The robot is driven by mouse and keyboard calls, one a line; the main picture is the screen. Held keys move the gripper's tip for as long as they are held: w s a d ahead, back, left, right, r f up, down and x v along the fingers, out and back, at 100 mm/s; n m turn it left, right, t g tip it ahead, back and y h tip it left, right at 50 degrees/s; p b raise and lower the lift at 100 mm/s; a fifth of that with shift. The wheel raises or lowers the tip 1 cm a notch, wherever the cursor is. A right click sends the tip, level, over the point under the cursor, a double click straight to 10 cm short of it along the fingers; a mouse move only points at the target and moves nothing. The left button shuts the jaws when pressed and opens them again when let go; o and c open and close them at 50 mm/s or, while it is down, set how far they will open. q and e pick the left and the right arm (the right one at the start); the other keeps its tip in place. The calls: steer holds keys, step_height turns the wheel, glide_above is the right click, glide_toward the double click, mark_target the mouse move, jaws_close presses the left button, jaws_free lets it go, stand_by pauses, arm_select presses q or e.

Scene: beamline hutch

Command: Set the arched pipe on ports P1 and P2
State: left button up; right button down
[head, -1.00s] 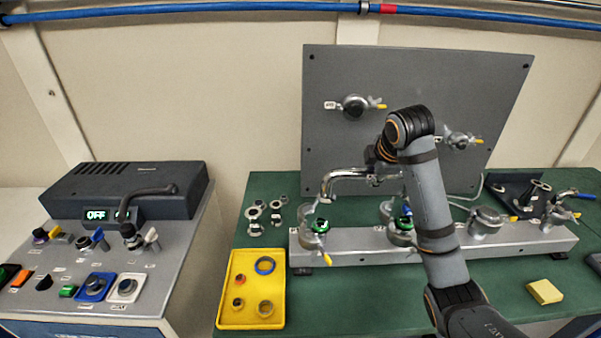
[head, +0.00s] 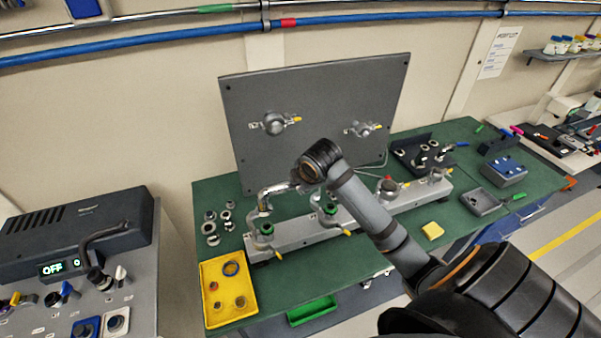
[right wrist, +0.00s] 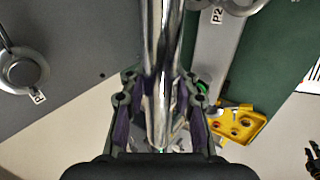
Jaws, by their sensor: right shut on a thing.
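The arched pipe (head: 272,191) is shiny chrome. It spans above the left end of the grey rail (head: 290,244). Its left leg hangs over or at the leftmost port (head: 262,240), with a green ring, and its right leg is near the second green-ringed port (head: 329,215); I cannot tell whether either end touches. My right gripper (head: 297,181) is shut on the pipe and mostly hidden behind its arm in the head view. In the right wrist view the fingers (right wrist: 161,105) flank the pipe (right wrist: 160,60), and a P2 label shows beside it.
A grey panel (head: 325,105) with two valves stands behind the rail. A yellow tray (head: 211,308) lies front left, with loose metal fittings (head: 211,226) behind it. A control box (head: 75,235) reading OFF stands far left.

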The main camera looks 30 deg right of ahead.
steer(key=shift+d+f, duration=0.1)
steer(key=shift+f, duration=1)
step_height(320, 180, down, 5)
steer(key=b, duration=0.4)
steer(key=shift+r, duration=0.2)
steer(key=shift+f+b, duration=0.4)
steer(key=shift+f, duration=0.1)
steer(key=shift+p, duration=0.35)
stand_by(0.4)
stand_by(0.5)
